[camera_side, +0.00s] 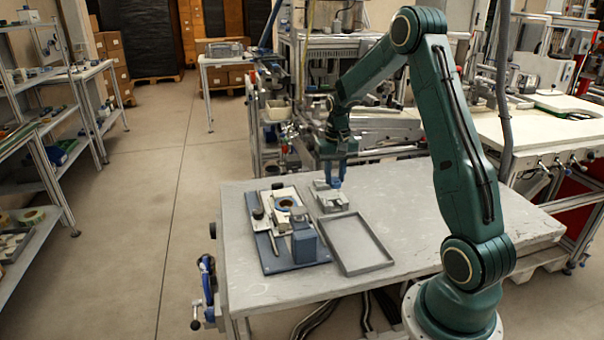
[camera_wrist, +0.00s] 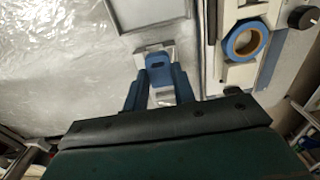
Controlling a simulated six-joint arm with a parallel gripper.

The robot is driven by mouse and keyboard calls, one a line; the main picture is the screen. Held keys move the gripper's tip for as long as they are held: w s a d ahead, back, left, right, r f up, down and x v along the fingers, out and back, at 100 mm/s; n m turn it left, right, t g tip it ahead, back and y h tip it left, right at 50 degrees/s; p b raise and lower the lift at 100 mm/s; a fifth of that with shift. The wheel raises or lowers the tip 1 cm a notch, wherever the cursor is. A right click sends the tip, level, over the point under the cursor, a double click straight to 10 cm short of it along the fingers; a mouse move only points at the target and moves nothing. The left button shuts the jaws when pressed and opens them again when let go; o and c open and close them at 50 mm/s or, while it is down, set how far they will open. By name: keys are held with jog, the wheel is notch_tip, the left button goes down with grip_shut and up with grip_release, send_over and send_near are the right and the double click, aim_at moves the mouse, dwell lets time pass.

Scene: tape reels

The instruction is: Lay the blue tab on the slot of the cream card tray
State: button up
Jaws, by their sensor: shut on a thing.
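My gripper (camera_side: 331,180) points down over a small pale tray-like piece (camera_side: 330,201) on the grey table. In the wrist view its two blue fingers (camera_wrist: 159,80) are closed on the blue tab (camera_wrist: 158,62), which has a small dark opening. The tab is over the pale piece, which shows around it in the wrist view (camera_wrist: 142,50). I cannot tell whether tab and piece touch. This pale piece looks like the cream card tray; its slot is hidden or too small to make out.
A blue base plate (camera_side: 268,252) carries a cream fixture with a round tape reel (camera_side: 287,203) and a blue block (camera_side: 304,244), left of the gripper. An empty grey tray (camera_side: 358,246) lies in front of the pale piece. The table's right part (camera_side: 440,220) is clear.

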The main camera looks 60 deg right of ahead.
jog(key=w+a+r, duration=0.2)
jog(key=a+r, duration=0.5)
jog(key=r, duration=0.1)
jog(key=w+a+r, duration=0.3)
jog(key=a+r, duration=0.5)
notch_tip(320, 180, down, 16)
jog(key=shift+d+r, duration=0.2)
jog(key=shift+s+f, duration=0.1)
jog(key=shift+f, duration=2)
jog(key=shift+f, duration=0.6)
jog(key=o, duration=0.8)
jog(key=shift+o, duration=0.2)
jog(key=shift+r, duration=0.1)
